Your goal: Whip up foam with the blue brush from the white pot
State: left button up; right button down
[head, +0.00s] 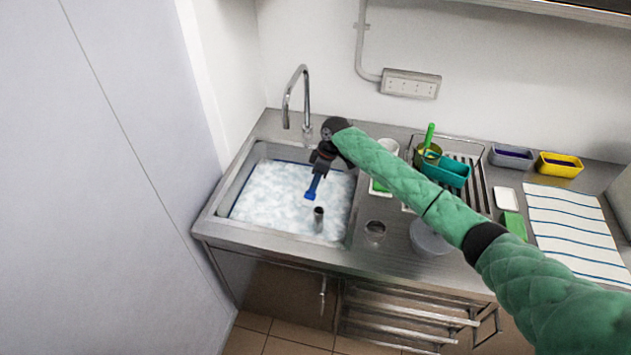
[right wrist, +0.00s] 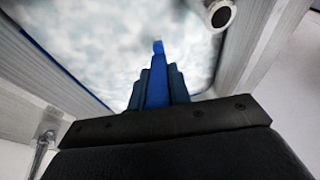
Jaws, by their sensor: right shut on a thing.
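My right gripper (head: 319,170) is over the sink (head: 214,203), shut on the blue brush (head: 312,188). The brush points down toward white foam (head: 270,195) that covers the water in the sink. In the right wrist view the blue brush (right wrist: 157,82) stands out between the dark fingers, with foam (right wrist: 100,40) beyond it. I cannot tell whether the brush tip touches the foam. A white pot (head: 388,146) stands right of the sink, partly hidden by my right arm. My left gripper is not in view.
A standpipe (head: 319,214) rises from the foam close to the brush, and a tap (head: 306,100) stands behind. Right of the sink are a drying rack (head: 480,185) with a teal container (head: 447,172), a grey tub (head: 511,157), a yellow tub (head: 560,165) and a striped towel (head: 575,220).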

jog(key=shift+v, duration=4.2)
jog(key=shift+w, duration=0.1)
jog(key=shift+r, duration=2.5)
